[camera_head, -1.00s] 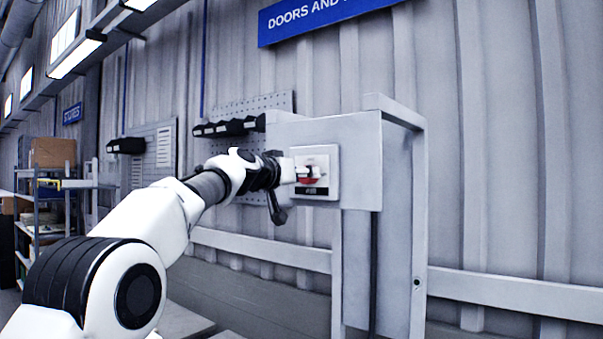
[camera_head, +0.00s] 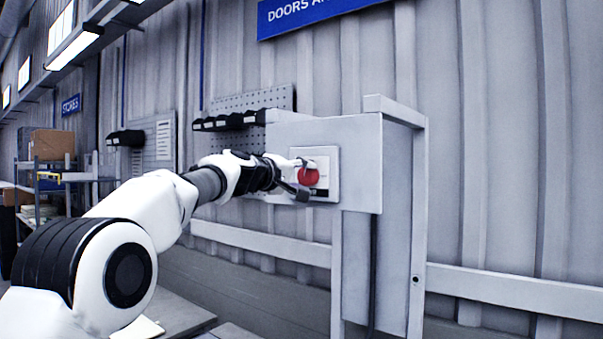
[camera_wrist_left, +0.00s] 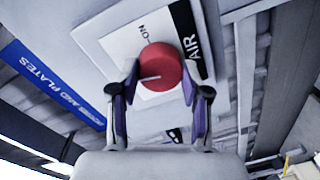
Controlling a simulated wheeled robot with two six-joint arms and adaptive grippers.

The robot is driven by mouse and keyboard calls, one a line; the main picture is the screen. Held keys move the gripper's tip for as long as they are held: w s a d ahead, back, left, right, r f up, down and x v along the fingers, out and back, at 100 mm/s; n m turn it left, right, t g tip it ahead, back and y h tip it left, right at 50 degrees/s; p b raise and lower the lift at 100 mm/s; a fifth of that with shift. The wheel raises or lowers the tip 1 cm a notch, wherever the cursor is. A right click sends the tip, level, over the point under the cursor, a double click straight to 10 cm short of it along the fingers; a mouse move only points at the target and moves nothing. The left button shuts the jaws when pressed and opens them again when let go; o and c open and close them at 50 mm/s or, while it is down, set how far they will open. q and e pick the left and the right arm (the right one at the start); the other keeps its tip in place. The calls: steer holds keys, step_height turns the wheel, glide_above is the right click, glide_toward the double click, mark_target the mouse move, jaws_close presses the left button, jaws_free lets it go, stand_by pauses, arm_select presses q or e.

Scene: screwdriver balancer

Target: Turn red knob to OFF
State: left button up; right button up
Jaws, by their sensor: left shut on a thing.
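The red knob (camera_head: 309,177) is a round dial on a white plate (camera_head: 333,159) on the front of a grey cabinet. In the left wrist view the red knob (camera_wrist_left: 160,62) has a white pointer line toward the left of the picture. The word ON is printed above it, and a black AIR label lies to its right. Lettering below the knob is partly hidden. My left gripper (camera_head: 301,179) is shut on the knob; its fingers (camera_wrist_left: 160,88) lie on either side of it. My right gripper is not in view.
The grey cabinet (camera_head: 362,160) stands before a corrugated wall. A pegboard (camera_head: 230,165) with black bins is behind my left arm. A shelf with boxes (camera_head: 52,145) is at far left. A bench top (camera_head: 170,305) lies below the arm.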

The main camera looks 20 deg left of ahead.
arm_select(q)
steer(key=shift+r+n+p, duration=0.15)
steer(key=shift+n+p, duration=0.15)
steer(key=shift+n, duration=1)
steer(key=o, duration=1.2)
steer(key=shift+c, duration=0.2)
steer(key=shift+w, duration=0.1)
